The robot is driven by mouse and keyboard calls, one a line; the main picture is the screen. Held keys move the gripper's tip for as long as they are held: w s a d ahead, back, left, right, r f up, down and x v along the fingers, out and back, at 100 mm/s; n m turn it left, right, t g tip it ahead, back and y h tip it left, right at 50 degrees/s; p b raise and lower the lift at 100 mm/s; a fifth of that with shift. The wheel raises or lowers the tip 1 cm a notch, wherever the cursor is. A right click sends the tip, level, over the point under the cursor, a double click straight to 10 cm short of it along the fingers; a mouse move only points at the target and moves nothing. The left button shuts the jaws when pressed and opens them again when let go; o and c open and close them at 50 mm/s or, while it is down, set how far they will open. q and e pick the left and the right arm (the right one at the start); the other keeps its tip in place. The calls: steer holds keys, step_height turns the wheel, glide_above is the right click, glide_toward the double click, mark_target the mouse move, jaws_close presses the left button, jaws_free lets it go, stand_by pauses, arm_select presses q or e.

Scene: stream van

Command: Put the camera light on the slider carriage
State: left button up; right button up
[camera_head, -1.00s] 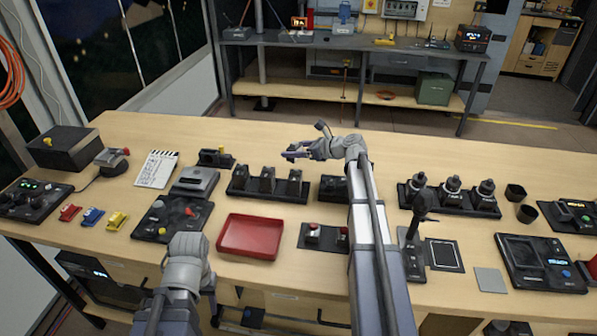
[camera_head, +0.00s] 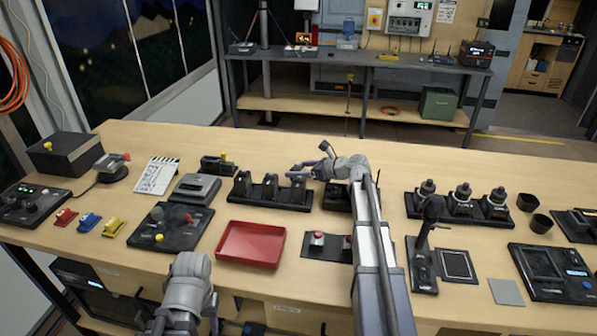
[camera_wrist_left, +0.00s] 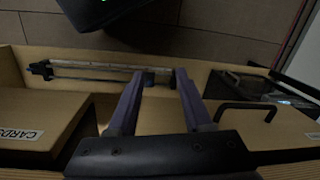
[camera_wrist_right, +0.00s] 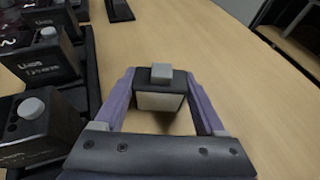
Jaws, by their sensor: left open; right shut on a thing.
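My right gripper (camera_wrist_right: 161,100) is shut on a small black box (camera_wrist_right: 160,82) with a pale panel and a grey block on top, which looks like the camera light. It holds it over the bench, beside the rack of labelled units. My left gripper (camera_wrist_left: 158,88) is open and empty, below the bench's front edge. A pale rail (camera_wrist_left: 100,72) with dark ends, possibly the slider, lies beyond its fingers; I cannot make out a carriage.
A red tray (camera_head: 252,262) sits near the bench's front edge. Racks of black units stand at the middle (camera_head: 268,204) and right (camera_head: 460,218). A dark upright stand (camera_head: 424,240) is beside my right arm. The bench strip behind the middle rack is clear.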

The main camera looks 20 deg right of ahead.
steer(key=o, duration=1)
steer(key=shift+f, duration=0.15)
steer(key=o, duration=0.5)
steer(key=shift+c, duration=0.2)
steer(key=shift+r+p, duration=0.3)
steer(key=shift+r, duration=0.05)
steer(key=p+v, duration=0.4)
steer(key=v, duration=0.6)
steer(key=shift+s+d, duration=0.2)
steer(key=shift+s, duration=0.1)
steer(key=shift+s+d+r, duration=0.15)
steer(key=shift+s+d, duration=0.2)
steer(key=shift+s, duration=0.15)
steer(key=shift+c, duration=0.4)
